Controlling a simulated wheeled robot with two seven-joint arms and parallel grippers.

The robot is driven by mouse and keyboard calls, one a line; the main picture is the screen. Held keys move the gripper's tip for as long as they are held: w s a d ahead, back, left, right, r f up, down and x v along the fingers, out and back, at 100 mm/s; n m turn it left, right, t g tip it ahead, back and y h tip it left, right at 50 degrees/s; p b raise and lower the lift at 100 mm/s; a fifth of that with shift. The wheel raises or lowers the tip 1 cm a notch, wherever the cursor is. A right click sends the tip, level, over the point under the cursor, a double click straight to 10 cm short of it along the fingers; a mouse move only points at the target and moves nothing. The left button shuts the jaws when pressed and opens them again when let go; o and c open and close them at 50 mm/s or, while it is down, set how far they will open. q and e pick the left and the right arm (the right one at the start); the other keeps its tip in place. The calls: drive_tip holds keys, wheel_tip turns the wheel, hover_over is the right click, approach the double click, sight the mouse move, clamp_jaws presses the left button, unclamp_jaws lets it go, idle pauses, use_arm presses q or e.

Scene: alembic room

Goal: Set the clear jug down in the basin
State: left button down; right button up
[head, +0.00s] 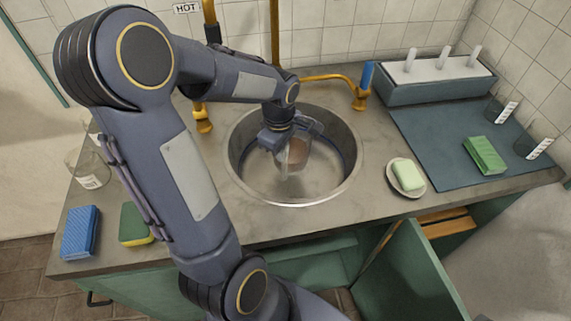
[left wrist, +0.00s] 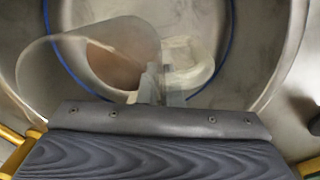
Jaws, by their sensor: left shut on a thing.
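The clear jug (head: 292,160) is inside the round metal basin (head: 246,178), with a brownish patch showing in or through it. My left gripper (head: 288,146) reaches down into the basin from above and is shut on the jug. In the left wrist view the jug's clear wall (left wrist: 60,62) shows tilted to the left of the fingers (left wrist: 160,85), with the basin wall (left wrist: 285,50) around it. I cannot tell whether the jug touches the basin floor. My right gripper is not in view.
Brass taps (head: 360,95) stand behind the basin. A soap dish (head: 407,190) sits right of it, near a dark mat (head: 440,170) with a green block (head: 485,155) and glasses. A blue sponge (head: 81,232), a green-yellow sponge (head: 135,224) and a glass beaker (head: 88,172) are left.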

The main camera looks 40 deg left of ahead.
use_arm(q)
drive_tip(key=shift+w+f, duration=0.15)
drive_tip(key=shift+f, duration=2.5)
drive_tip(key=shift+f+b, duration=0.2)
drive_tip(key=shift+b, duration=0.15)
drive_tip(key=c, duration=1.6)
unclamp_jaws()
